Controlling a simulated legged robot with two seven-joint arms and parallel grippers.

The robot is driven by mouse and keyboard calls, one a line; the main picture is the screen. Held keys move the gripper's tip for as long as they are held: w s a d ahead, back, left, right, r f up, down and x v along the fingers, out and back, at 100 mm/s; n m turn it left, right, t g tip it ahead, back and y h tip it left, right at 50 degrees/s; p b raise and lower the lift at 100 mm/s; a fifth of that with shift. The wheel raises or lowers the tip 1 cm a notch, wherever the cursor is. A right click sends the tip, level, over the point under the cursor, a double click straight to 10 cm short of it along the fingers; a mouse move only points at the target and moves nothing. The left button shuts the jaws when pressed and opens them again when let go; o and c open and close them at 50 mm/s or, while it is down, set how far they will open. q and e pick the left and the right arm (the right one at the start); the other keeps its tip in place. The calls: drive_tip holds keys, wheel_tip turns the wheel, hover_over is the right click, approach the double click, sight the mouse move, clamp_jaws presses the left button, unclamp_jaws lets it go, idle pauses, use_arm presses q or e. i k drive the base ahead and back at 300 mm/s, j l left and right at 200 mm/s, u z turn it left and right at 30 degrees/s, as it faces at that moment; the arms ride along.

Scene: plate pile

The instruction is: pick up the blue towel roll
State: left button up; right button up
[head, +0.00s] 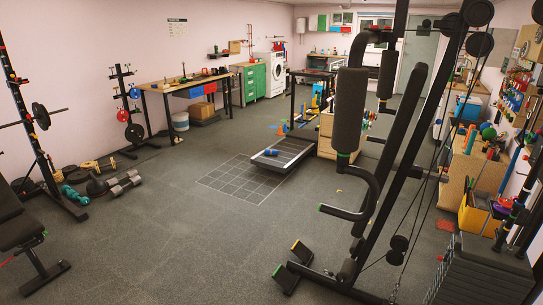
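A small blue object (270,152), which looks like the blue towel roll, lies at the near left end of the treadmill deck (296,150). It is small in the picture, so its exact shape is hard to tell. Neither of my grippers is in the head view.
A tall black cable machine (352,180) stands in the right foreground. A weight rack (35,130), a bench (30,235) and loose dumbbells (125,182) are at left. The grey floor (170,240) is open in the middle.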

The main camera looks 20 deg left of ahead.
sight(267, 152)
drive_tip(key=i+j+u, duration=0.8)
drive_tip(key=i, duration=0.2)
drive_tip(key=i+j+u, duration=0.15)
drive_tip(key=i+u, duration=0.3)
drive_tip(key=i+l+u, duration=0.1)
drive_tip(key=i+u, duration=0.3)
drive_tip(key=i, duration=0.25)
drive_tip(key=i+z, duration=0.1)
drive_tip(key=i, duration=0.45)
drive_tip(key=i+j+z, duration=0.1)
drive_tip(key=i, duration=0.4)
drive_tip(key=i+j+z, duration=0.1)
drive_tip(key=i, duration=0.45)
drive_tip(key=i+l+z, duration=0.2)
drive_tip(key=i+z, duration=0.7)
drive_tip(key=i+j+z, duration=0.2)
drive_tip(key=i+z, duration=0.4)
drive_tip(key=i, duration=1.15)
drive_tip(key=i+z, duration=0.15)
drive_tip(key=i, duration=1.15)
drive_tip(key=i+l+u, duration=0.1)
drive_tip(key=i+u, duration=0.15)
drive_tip(key=i, duration=0.95)
